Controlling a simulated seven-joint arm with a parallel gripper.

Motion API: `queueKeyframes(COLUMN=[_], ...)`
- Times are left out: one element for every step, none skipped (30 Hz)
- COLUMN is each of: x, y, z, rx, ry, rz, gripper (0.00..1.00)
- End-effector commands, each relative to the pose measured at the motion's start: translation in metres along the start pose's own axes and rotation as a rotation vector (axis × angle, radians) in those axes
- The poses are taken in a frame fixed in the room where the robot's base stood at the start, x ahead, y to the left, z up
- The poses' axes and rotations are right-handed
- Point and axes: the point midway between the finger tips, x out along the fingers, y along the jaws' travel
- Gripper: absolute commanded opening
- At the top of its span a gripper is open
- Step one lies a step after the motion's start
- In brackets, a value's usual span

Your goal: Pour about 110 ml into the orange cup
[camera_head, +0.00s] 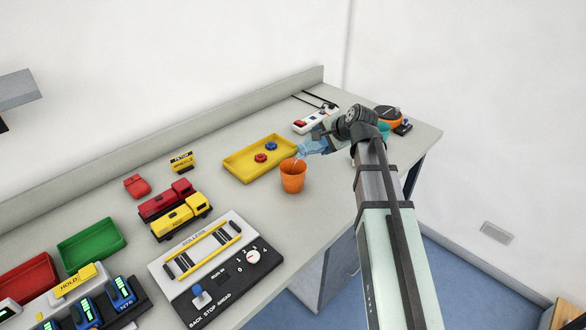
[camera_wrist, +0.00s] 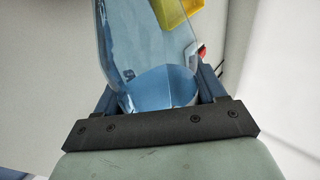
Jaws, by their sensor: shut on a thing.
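The orange cup (camera_head: 293,177) stands upright on the grey bench, in front of the yellow tray. My gripper (camera_head: 327,138) is shut on a clear bluish bottle (camera_head: 311,147), just up and to the right of the cup. The bottle is tilted, with its mouth toward the cup. A thin pale stream seems to run from the mouth to the cup's rim. The level inside the cup cannot be read. In the wrist view the transparent bottle (camera_wrist: 150,60) fills the space between my fingers and holds bluish liquid.
The yellow tray (camera_head: 240,166) with a red and a blue piece lies behind the cup. A power strip (camera_head: 309,122) and an orange-black round device (camera_head: 387,115) are at the back right. Toy trucks (camera_head: 180,217) and a roller control panel (camera_head: 212,285) stand to the left and front.

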Motion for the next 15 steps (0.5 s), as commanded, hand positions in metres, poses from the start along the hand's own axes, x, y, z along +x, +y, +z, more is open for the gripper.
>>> queueKeyframes(x=[0.0,0.0,0.0,0.001,0.002,0.005,0.008,0.011,0.014,0.017,0.019,0.022,0.023,0.023,0.023], y=[0.0,0.0,0.0,0.0,0.001,0.004,0.006,0.009,0.013,0.016,0.018,0.02,0.022,0.022,0.023], z=[0.0,0.0,0.0,-0.001,-0.001,-0.002,-0.003,-0.003,-0.002,-0.002,-0.002,-0.003,-0.004,-0.004,-0.003], rx=[-0.002,-0.003,-0.002,0.003,0.013,0.037,0.059,0.085,0.117,0.141,0.163,0.187,0.2,0.208,0.213], ry=[0.002,0.002,0.002,-0.002,-0.012,-0.036,-0.057,-0.082,-0.115,-0.138,-0.162,-0.185,-0.197,-0.207,-0.213], rz=[-0.001,-0.001,0.0,0.0,0.001,0.001,0.001,0.002,0.001,0.0,0.0,-0.001,-0.001,-0.001,-0.002], gripper=[0.31,0.31,0.31,0.31,0.31,0.31,0.31,0.31,0.31,0.31,0.31,0.31,0.31,0.31,0.31])
